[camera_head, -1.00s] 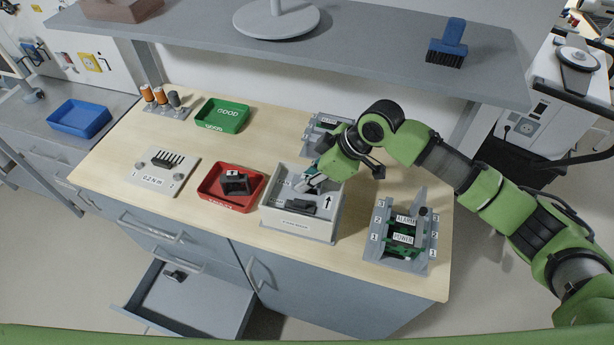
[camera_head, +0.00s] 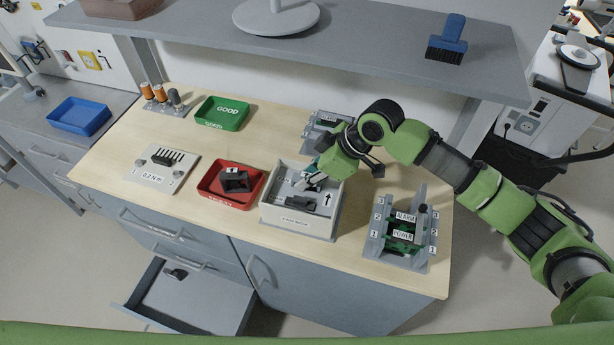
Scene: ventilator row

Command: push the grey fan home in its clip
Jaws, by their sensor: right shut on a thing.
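The white ventilator housing (camera_head: 298,226) stands open at the front middle of the bench, with an arrow label on its inner floor. My right gripper (camera_head: 309,184) reaches into it from the upper right and points down. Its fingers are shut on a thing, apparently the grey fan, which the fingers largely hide. A dark grey part (camera_head: 300,203) sits in front of the fingers inside the housing. I cannot tell whether this is the clip, or how deep the fan sits. My left gripper is not in view.
A red tray (camera_head: 211,192) holding a dark block (camera_head: 235,180) stands left of the housing. A card rack (camera_head: 403,236) stands to the right, a green GOOD tray (camera_head: 222,113) behind. A shelf (camera_head: 350,40) overhangs the back. A drawer (camera_head: 190,303) is open below.

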